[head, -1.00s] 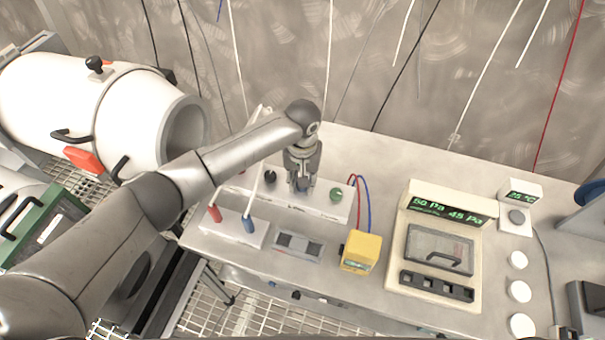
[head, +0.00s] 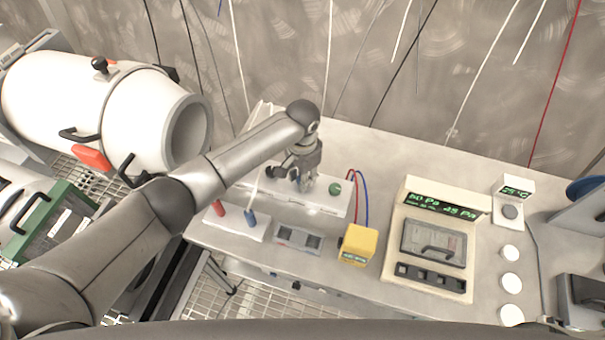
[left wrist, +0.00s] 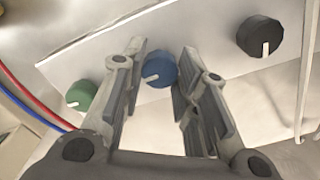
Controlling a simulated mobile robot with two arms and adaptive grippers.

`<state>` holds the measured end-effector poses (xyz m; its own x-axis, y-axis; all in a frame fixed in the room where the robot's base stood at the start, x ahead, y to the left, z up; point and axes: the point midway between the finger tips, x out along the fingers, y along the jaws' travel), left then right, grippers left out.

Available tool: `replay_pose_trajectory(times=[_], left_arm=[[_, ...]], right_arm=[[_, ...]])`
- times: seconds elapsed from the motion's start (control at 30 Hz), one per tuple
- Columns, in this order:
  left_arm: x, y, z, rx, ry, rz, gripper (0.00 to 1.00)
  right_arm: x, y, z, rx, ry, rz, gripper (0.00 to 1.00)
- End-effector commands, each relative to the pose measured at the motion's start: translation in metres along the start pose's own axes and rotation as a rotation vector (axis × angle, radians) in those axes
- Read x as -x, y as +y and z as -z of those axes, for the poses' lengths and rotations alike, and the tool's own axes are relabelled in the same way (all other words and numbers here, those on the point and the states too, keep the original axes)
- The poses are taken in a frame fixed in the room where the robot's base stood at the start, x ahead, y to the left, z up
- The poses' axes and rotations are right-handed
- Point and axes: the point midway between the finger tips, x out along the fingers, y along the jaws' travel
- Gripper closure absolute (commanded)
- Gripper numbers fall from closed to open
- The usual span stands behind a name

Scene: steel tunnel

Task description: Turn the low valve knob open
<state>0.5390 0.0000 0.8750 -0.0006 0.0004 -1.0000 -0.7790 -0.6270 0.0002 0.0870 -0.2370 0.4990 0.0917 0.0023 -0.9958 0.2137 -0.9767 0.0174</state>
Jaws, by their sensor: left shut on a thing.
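A white panel box (head: 328,202) on the bench carries a green knob (head: 335,188), a blue knob (left wrist: 160,70) and a black knob (left wrist: 261,36), each with a white pointer mark. The green knob also shows at the left in the left wrist view (left wrist: 81,96). My left gripper (head: 306,187) reaches down to the panel from above. In the left wrist view its fingers (left wrist: 162,50) stand on either side of the blue knob, shut on it. The blue knob's mark points to the lower left there. In the head view the gripper hides the blue knob. My right gripper is out of view.
A yellow meter (head: 358,245) with red and blue leads stands right of the panel. A block with red and blue plugs (head: 236,227) and a grey switch box (head: 298,240) lie in front. A pressure display unit (head: 435,240) stands further right.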

Motion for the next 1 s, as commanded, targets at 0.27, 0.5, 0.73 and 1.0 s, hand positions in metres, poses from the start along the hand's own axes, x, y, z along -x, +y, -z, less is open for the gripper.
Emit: replay_pose_trajectory(times=[0.27,0.5,0.73,1.0], left_arm=[[-0.0004,0.0001,-0.0003,-0.027,-0.001,0.0,0.95],[-0.0003,0.0001,-0.0003,-0.028,-0.001,0.0,0.95],[-0.0002,0.0001,-0.0002,-0.027,-0.001,0.0,0.49],[0.0001,0.0,0.0,-0.026,0.0,0.0,0.49]], right_arm=[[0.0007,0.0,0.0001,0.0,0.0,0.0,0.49],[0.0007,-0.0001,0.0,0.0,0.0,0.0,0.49],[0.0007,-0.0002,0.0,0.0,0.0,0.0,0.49],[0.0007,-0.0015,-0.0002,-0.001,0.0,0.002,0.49]])
